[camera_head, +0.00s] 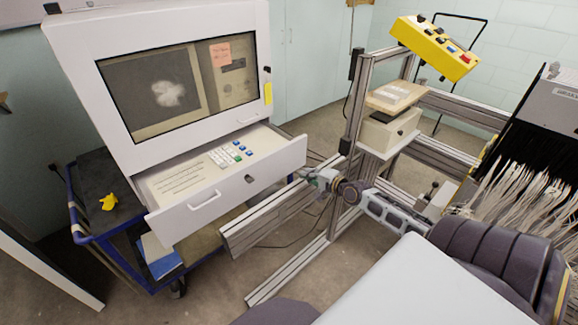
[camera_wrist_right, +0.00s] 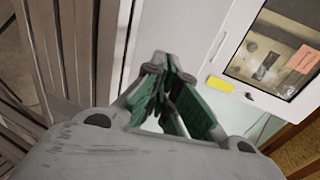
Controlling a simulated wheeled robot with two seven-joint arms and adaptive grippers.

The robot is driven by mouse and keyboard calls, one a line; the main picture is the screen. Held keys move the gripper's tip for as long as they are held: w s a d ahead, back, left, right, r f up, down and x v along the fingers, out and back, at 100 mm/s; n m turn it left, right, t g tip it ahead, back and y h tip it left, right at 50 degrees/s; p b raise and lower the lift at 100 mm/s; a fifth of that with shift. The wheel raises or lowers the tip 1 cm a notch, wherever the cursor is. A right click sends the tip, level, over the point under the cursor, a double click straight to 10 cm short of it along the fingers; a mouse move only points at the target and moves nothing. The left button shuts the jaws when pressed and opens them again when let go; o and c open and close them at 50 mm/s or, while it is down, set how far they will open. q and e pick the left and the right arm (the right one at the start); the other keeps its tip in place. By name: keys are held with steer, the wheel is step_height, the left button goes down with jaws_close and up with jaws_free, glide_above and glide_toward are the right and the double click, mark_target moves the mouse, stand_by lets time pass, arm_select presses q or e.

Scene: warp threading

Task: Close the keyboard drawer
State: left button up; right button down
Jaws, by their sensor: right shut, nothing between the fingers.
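The keyboard drawer (camera_head: 228,193) of the white cabinet (camera_head: 60,45) is pulled out, with its keypad (camera_head: 228,153) showing inside. Its white front has a handle (camera_head: 204,201) and a dark lock. My right gripper (camera_head: 308,176) is shut and empty, close to the right end of the drawer front; I cannot tell if it touches. In the right wrist view its green-padded fingers (camera_wrist_right: 168,62) are together, pointing at a white panel beside them. The cabinet's screen window (camera_wrist_right: 275,55) shows at the upper right there. My left gripper is not in view.
A blue cart (camera_head: 75,215) carries the cabinet, with a yellow object (camera_head: 109,202) on it. Aluminium rails (camera_head: 275,212) run below my right gripper. A frame with a yellow control box (camera_head: 435,48) stands to the right, near many pale threads (camera_head: 525,190).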

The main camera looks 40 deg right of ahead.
mark_target(284, 163)
steer(key=shift+x, duration=2)
steer(key=shift+r+b+x, duration=0.2)
steer(key=shift+b+x, duration=0.05)
steer(key=shift+x, duration=1.3)
steer(key=shift+r+b+x, duration=0.2)
steer(key=shift+x, duration=1.35)
steer(key=shift+w, duration=0.6)
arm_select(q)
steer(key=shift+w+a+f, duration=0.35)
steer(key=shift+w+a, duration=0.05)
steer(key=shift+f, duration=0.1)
arm_select(e)
steer(key=shift+w, duration=0.15)
